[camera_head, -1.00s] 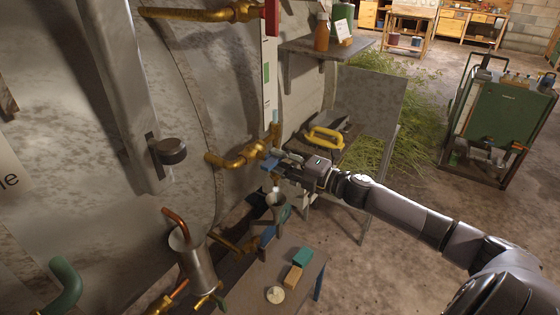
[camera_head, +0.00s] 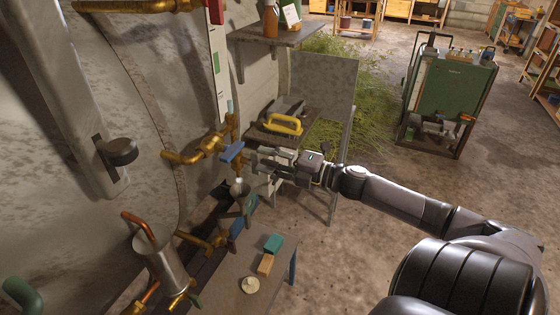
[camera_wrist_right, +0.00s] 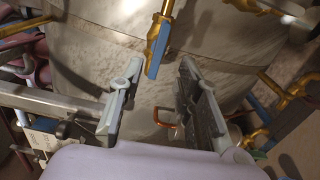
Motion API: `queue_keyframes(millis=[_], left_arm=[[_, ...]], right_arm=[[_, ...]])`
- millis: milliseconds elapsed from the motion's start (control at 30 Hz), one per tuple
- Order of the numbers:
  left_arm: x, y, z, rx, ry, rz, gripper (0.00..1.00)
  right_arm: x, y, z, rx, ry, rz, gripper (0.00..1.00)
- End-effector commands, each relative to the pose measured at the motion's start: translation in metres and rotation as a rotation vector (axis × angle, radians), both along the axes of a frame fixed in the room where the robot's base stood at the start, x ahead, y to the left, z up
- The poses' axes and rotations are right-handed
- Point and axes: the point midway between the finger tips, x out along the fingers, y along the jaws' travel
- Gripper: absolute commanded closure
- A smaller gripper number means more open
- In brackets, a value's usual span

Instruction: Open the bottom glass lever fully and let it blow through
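The bottom glass lever appears to be the blue lever (camera_head: 232,152) on the brass valve at the foot of the upright gauge glass (camera_head: 215,65). It sticks out from the brass toward my right gripper (camera_head: 256,160). In the right wrist view the blue lever (camera_wrist_right: 154,63) hangs below its brass fitting (camera_wrist_right: 160,33), lined up between the fingertips of the right gripper (camera_wrist_right: 161,64). The gripper is open and empty, with a gap between it and the lever in the head view. I cannot tell whether anything flows. My left gripper is out of view.
A small funnel (camera_head: 240,187) stands just below the gripper. A low bench (camera_head: 227,280) holds teal and tan blocks and a pale disc. A yellow-handled tool (camera_head: 283,124) lies on a stand behind. The metal still (camera_head: 130,90) fills the left side.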

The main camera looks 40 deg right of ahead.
Motion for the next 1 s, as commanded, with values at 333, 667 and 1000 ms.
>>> queue_keyframes(millis=[333,667,1000], left_arm=[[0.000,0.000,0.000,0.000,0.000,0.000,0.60],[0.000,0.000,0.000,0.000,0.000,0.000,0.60],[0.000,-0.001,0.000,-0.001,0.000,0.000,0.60]], right_arm=[[-0.029,-0.012,0.000,-0.001,0.000,-0.001,0.69],[-0.031,-0.013,0.000,-0.001,0.000,0.000,0.69],[-0.031,-0.015,-0.003,0.005,0.005,-0.009,0.69]])
